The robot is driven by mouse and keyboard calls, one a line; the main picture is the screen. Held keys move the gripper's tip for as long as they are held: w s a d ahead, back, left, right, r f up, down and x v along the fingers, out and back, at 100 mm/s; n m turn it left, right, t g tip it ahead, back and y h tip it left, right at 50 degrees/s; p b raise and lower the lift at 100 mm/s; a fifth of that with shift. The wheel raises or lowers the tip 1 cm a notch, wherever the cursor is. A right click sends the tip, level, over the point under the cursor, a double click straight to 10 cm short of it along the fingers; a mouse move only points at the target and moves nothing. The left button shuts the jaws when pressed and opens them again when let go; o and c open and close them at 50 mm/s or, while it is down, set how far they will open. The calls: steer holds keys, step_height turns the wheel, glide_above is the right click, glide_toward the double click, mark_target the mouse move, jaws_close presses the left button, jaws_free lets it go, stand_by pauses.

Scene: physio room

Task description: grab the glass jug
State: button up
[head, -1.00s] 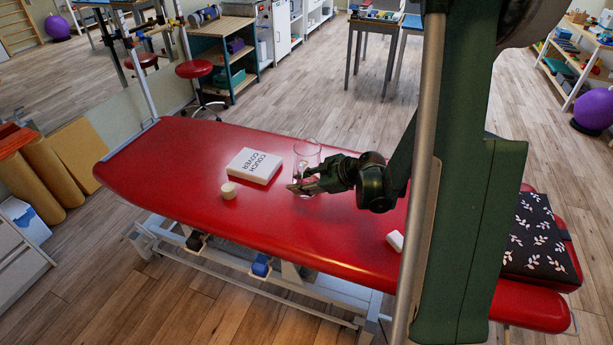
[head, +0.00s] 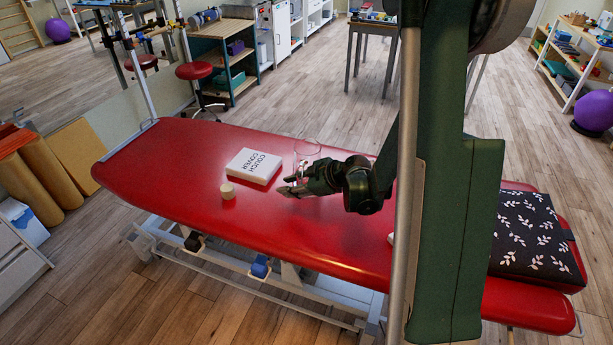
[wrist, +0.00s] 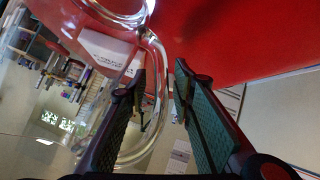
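The clear glass jug (head: 307,147) stands on the red couch, just right of the white box. My gripper (head: 287,186) is in front of it in the head view and hides its lower part. In the wrist view the jug (wrist: 112,18) fills the upper left, and its curved handle runs down the middle. My gripper (wrist: 161,72) is open there, with a gap between its two fingers. The handle appears at this gap, partly behind the left finger. I cannot tell whether a finger touches it.
A white box marked "COUCH COVER" (head: 254,166) and a small cream cylinder (head: 227,191) are on the red couch (head: 160,180), left of my gripper. A dark leaf-patterned cushion (head: 535,235) lies at the right end. The couch's front middle is clear.

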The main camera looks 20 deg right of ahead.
jaws_close()
steer(key=shift+r, duration=0.3)
stand_by(0.7)
step_height(320, 180, up, 9)
steer(key=p, duration=0.3)
stand_by(1.1)
steer(key=shift+r, duration=0.2)
stand_by(0.6)
